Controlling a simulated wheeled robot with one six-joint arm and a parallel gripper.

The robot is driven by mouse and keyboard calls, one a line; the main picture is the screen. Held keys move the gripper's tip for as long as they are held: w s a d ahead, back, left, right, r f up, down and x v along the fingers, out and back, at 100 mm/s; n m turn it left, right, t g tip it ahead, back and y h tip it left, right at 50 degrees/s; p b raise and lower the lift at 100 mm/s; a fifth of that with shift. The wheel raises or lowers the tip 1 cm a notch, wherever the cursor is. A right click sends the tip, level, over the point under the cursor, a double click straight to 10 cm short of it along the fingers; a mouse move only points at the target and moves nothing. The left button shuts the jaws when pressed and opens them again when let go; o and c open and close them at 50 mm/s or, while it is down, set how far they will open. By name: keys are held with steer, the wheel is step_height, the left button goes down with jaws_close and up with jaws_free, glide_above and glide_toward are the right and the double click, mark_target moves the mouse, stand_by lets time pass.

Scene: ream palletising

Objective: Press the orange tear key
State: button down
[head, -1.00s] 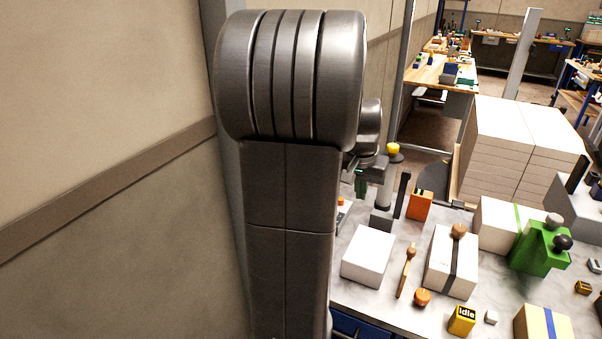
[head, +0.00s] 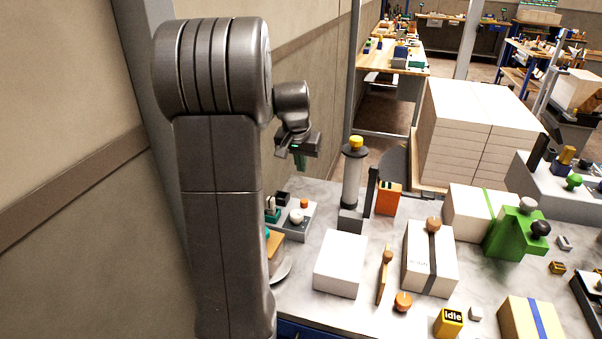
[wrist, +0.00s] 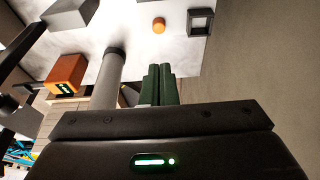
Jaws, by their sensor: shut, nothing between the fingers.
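An orange key (head: 304,203) shows as a small round cap on a grey control unit (head: 277,230) at the left end of the worktop, beside my arm. In the wrist view a round orange cap (wrist: 158,26) lies ahead of the fingertips, beside a dark square frame; it looks like the same key. My gripper (head: 300,163) hangs in the air above and behind the unit, with its green fingers pointing down. In the wrist view the fingers (wrist: 158,72) are together and empty, apart from the cap. My arm hides part of the unit's left side.
A grey post with a yellow cap (head: 352,172) stands right of the gripper, with an orange box (head: 388,199) beside it. A white ream (head: 340,262) lies in front. An orange knob (head: 403,302) and a wooden tool (head: 385,275) lie on the worktop (head: 350,311).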

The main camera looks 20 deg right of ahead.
steer(key=p, duration=0.1)
glide_toward(304, 200)
steer(key=x, duration=0.5)
steer(key=shift+w+d+f, duration=0.1)
steer(key=shift+w+d, duration=0.1)
steer(key=shift+f, duration=0.6)
steer(key=shift+f, duration=0.15)
